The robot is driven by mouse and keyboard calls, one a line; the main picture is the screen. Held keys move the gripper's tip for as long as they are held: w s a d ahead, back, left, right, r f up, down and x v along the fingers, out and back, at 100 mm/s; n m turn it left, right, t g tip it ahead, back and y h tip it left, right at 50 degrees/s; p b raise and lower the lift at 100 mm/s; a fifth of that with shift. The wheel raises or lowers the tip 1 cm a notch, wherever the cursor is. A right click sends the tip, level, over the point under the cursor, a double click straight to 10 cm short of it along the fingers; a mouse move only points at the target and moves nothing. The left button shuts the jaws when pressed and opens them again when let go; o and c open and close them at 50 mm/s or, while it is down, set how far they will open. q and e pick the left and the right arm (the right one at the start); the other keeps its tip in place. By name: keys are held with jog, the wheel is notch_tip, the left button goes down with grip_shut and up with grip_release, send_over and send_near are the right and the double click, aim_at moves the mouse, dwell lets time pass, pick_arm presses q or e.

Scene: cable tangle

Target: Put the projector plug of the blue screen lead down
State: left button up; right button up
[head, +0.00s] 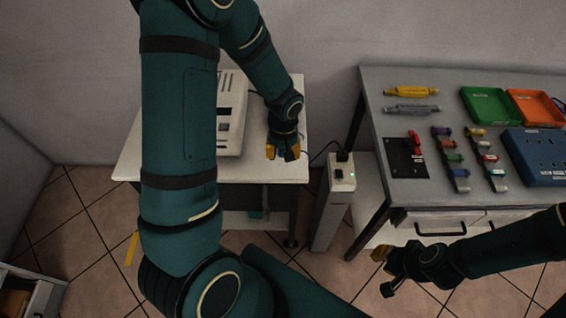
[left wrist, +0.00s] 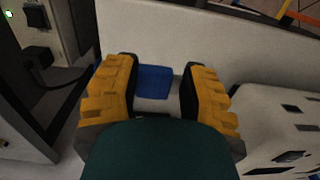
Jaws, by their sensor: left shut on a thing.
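My left gripper (head: 283,152) is low over the right part of the small white table (head: 268,172), beside the white projector (head: 232,112). In the left wrist view its yellow fingers (left wrist: 155,92) are on either side of a blue piece (left wrist: 155,80), which I take to be the projector plug of the blue screen lead. I cannot tell whether the plug touches the table top. The projector also shows in the left wrist view (left wrist: 275,130), at the right. My right gripper (head: 384,272) is open and empty, left of the drawers.
A post with a socket top (head: 342,178) stands between the tables, with a black plug (head: 342,157) in it. The grey bench (head: 385,130) at the right holds several coloured connectors, a green tray (head: 490,104), an orange tray (head: 535,107) and a blue socket block (head: 540,155).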

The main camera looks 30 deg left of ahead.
aim_at(283, 166)
pick_arm(q)
jog(key=shift+f+b, duration=0.5)
jog(key=shift+f, duration=1.9)
jog(key=shift+r, duration=0.1)
jog(key=shift+f, duration=0.2)
jog(key=o, duration=0.9)
